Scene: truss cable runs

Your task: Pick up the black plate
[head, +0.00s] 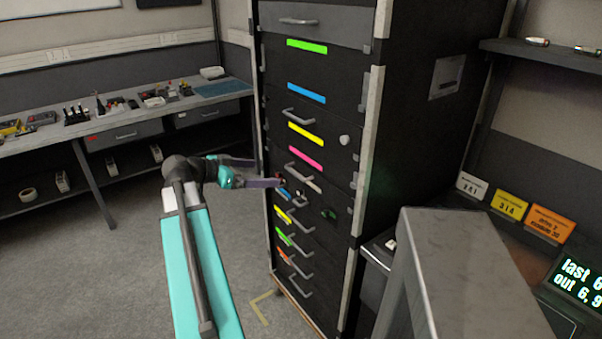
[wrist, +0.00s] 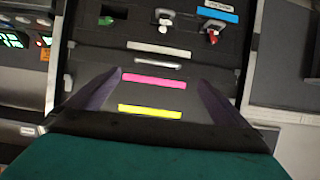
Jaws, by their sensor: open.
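No separate loose black plate can be told apart; the cabinet front (head: 318,75) is made of several black panels. In the wrist view, a dark panel (wrist: 150,93) with a pink strip (wrist: 154,80) and a yellow strip (wrist: 150,112) lies between my fingers. In the head view, the pink strip (head: 306,158) is below the yellow strip (head: 306,134). My gripper (head: 267,173) is teal with purple fingers. It is open and empty, left of and in front of the cabinet. The fingers also show in the wrist view (wrist: 153,92). I cannot tell whether they touch anything.
Pale handles (head: 300,118) project from the cabinet front. Small knobs and levers (wrist: 212,33) sit beside a blue label. A workbench (head: 130,115) with small items stands at the left. A grey box-like shape (head: 465,270) blocks the lower right. Floor (head: 120,250) is clear at the left.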

